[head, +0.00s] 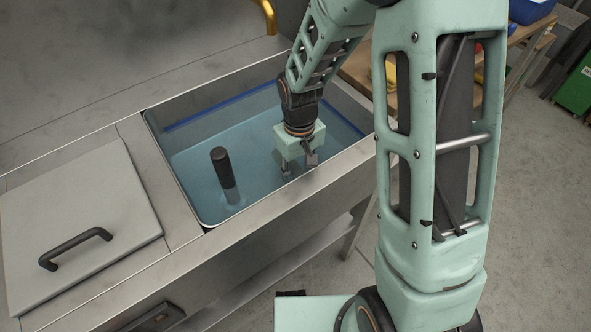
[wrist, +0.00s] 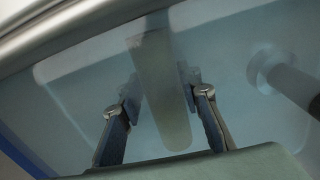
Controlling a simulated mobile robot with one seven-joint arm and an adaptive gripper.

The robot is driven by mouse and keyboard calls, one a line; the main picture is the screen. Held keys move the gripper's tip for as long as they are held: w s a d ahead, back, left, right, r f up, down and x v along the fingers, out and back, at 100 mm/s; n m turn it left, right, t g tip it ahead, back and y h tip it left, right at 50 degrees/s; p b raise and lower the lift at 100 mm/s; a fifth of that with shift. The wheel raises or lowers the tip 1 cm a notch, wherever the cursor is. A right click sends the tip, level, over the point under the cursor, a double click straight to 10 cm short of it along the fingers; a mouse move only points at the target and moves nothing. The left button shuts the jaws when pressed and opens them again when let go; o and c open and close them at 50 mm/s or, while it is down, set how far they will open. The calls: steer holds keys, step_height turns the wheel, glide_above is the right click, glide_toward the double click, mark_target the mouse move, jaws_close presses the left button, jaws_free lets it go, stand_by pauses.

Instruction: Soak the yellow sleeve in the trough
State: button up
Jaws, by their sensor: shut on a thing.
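The trough (head: 200,105) is a rectangular steel basin holding clear bluish water. My gripper (head: 300,165) reaches down into it at its right side, with the fingers at the water. In the wrist view my gripper (wrist: 159,84) is shut on a long, pale, rounded piece, the sleeve (wrist: 163,95), with one finger on each side. The sleeve looks dull grey-yellow, and its upper end is tinted blue like the water. How much of it is under water I cannot tell. In the head view I cannot make out the sleeve.
A dark upright pipe (head: 222,168) stands in the trough left of my gripper; its base shows in the wrist view (wrist: 262,70). A lid with a black handle (head: 75,248) covers the counter at left. A yellow tap (head: 268,14) is at the back.

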mark_target(301, 173)
stand_by(0.5)
steer(key=shift+w+d, duration=0.15)
steer(key=shift+d, duration=0.1)
step_height(301, 173, up, 20)
steer(key=p, duration=1.5)
stand_by(1.2)
